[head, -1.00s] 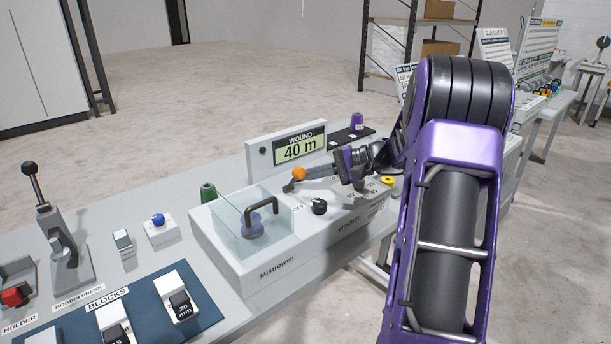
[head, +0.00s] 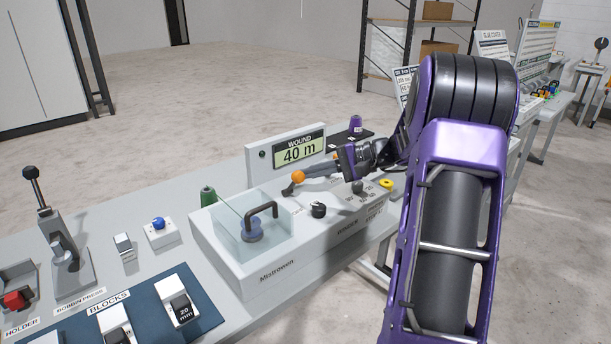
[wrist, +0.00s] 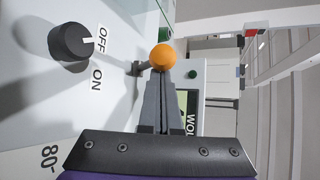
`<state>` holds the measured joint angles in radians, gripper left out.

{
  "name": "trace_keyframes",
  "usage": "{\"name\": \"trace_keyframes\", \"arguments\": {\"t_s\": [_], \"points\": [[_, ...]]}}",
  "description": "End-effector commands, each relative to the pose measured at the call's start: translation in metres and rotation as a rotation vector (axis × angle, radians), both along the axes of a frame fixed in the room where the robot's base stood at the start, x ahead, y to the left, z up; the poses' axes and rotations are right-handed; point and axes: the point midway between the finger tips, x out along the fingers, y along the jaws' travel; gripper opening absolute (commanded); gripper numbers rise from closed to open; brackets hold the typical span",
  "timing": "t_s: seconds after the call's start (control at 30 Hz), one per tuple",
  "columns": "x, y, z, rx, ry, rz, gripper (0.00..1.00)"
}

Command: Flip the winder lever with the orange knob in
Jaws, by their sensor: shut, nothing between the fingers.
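The winder lever with its orange knob (head: 298,176) stands on the white winder (head: 250,275), left of my arm in the head view. The orange knob (wrist: 162,56) also shows at the top centre of the wrist view. My gripper (head: 308,175) is shut and empty, its fingers pointing left. Its fingertips (wrist: 158,75) are right at the orange knob. I cannot tell whether they touch it. The lever's short arm lies to the left of the knob and is partly visible.
A black OFF/ON dial (wrist: 71,42) is near the lever. A clear guard box (head: 250,225) with a black handle stands left of it. The WOUND display (head: 299,150) reads 40 m behind the lever. A purple cone (head: 355,123) stands behind my gripper.

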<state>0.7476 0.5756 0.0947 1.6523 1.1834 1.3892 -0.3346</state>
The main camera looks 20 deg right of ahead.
Motion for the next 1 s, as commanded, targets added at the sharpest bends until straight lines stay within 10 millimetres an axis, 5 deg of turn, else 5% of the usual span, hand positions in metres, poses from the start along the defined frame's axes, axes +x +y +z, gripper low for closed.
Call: {"name": "trace_keyframes", "arguments": {"t_s": [0.6,1.0], "points": [[-0.071,-0.113,0.046,-0.006,0.006,-0.012,0.00],[-0.083,-0.130,0.053,-0.006,0.008,-0.011,0.00]]}}
